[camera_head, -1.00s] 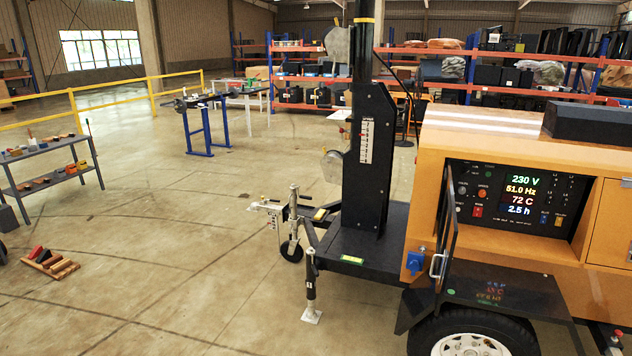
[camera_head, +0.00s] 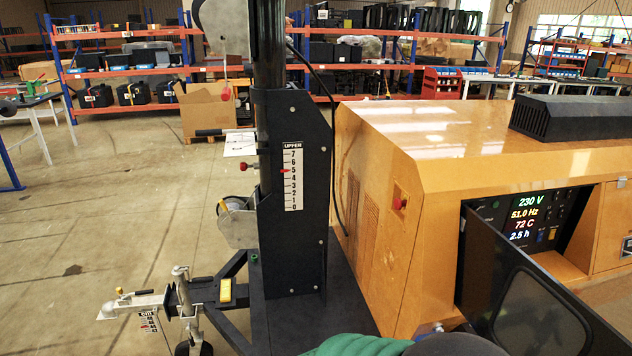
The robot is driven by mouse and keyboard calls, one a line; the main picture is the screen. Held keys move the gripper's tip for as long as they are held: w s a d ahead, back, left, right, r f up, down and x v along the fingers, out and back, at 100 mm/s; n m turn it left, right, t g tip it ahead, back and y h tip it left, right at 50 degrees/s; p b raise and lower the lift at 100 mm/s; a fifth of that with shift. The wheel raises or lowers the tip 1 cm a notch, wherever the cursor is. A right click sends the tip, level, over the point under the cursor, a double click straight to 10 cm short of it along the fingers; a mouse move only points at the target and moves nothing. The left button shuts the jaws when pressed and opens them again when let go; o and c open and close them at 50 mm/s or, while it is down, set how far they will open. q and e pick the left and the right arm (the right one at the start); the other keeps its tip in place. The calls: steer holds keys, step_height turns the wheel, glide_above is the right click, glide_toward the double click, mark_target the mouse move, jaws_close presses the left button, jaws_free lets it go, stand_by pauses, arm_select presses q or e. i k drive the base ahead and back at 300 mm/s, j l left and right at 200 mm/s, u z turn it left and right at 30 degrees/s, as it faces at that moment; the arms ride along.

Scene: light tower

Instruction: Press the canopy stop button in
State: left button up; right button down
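The canopy stop button (camera_head: 400,203) is a small red knob on a square plate, on the sloped end face of the orange generator canopy (camera_head: 385,255). It faces the mast side and shows without anything in front of it. Neither of my grippers can be made out in the head view. A green and dark grey rounded shape shows at the bottom edge, and I cannot tell whether it is part of my arm.
The black mast (camera_head: 290,190) with its scale stands left of the canopy. An open dark panel door (camera_head: 535,305) juts out at the lower right, by the lit control panel (camera_head: 527,222). The trailer hitch (camera_head: 150,303) lies lower left. Open floor spreads at the left.

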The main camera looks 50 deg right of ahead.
mark_target(398, 203)
steer(key=i+l+z, duration=0.1)
steer(key=i+z, duration=0.3)
steer(key=i+j+z, duration=0.1)
steer(key=i+z, duration=0.35)
steer(key=i+j+z, duration=0.25)
steer(key=i+z, duration=0.15)
steer(key=i, duration=0.2)
steer(key=i+j+z, duration=0.4)
